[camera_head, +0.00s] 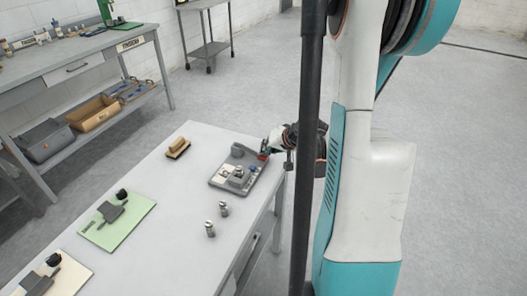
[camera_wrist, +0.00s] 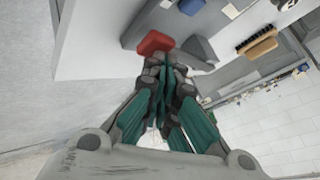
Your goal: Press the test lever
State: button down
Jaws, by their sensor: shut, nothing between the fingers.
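The test lever appears to be the red-tipped part (camera_wrist: 155,42) at the edge of a grey device. In the head view the red tip (camera_head: 262,157) is small, at the upper right of the device (camera_head: 215,180) on the white table. My gripper (camera_wrist: 170,62) is shut and empty. Its fingertips are right by the red tip, overlapping its lower edge in the wrist view. Whether they touch it, I cannot tell. In the head view my gripper (camera_head: 267,150) is at the device's upper right corner, partly hidden by my own wrist.
A wooden brush (camera_head: 177,148) lies left of the device. Two metal cylinders (camera_head: 223,208) stand below it in the head view. A green mat (camera_head: 135,222) with dark parts lies further left. A workbench (camera_head: 75,58) stands at the upper left. The floor right of the table is clear.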

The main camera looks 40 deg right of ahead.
jog(key=shift+r, duration=0.1)
dwell(0.3)
jog(key=shift+r+p, duration=1.35)
jog(key=shift+r, duration=0.5)
jog(key=shift+r+p, duration=1.8)
jog(key=shift+r, duration=0.65)
